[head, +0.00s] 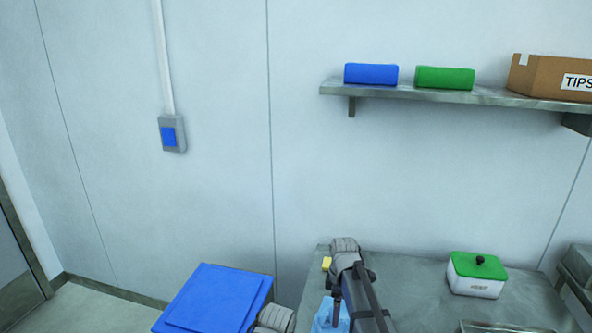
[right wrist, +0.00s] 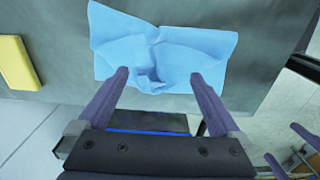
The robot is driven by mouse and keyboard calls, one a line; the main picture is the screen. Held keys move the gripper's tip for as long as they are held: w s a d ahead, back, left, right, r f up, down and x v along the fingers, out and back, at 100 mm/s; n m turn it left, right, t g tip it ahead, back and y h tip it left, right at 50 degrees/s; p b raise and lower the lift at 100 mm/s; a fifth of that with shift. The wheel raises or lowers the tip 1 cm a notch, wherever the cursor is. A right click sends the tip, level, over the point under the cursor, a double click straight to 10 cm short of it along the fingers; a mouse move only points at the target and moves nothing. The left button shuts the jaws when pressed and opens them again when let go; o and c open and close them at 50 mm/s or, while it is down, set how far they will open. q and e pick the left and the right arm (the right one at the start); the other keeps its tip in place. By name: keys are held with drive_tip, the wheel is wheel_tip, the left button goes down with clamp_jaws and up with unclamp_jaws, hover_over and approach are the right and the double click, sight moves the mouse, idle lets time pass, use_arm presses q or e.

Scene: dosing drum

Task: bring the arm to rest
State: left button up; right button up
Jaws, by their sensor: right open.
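My right arm (head: 345,255) reaches over the steel table in the head view, its fingertips not clear there. In the right wrist view my right gripper (right wrist: 159,75) is open, its two purple fingers apart. A crumpled light-blue cloth (right wrist: 205,50) lies on the table beyond and between the fingertips. I cannot tell whether the fingers touch it. The cloth also shows in the head view (head: 325,315), partly hidden by the arm. Purple fingers, apparently of my left gripper (right wrist: 290,147), show at the lower right of the wrist view, too cut off to read.
A yellow block (right wrist: 18,62) lies on the table (head: 420,275) left of the cloth. A white box with a green lid (head: 477,275) stands to the right. A blue lid or panel (head: 215,298) is left of the table. A shelf (head: 450,96) hangs above.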

drive_tip(key=s+d+r+p, duration=0.2)
drive_tip(key=d+r+p, duration=0.15)
drive_tip(key=d, duration=0.65)
drive_tip(key=s+d+f+b, duration=0.1)
drive_tip(key=d+f+b, duration=0.2)
drive_tip(key=s+d+f+b, duration=0.1)
drive_tip(key=d+f+b, duration=0.2)
drive_tip(key=d, duration=0.1)
drive_tip(key=s+d+f+b, duration=0.1)
drive_tip(key=d+f+b, duration=0.2)
drive_tip(key=b, duration=0.1)
drive_tip(key=shift+d, duration=0.25)
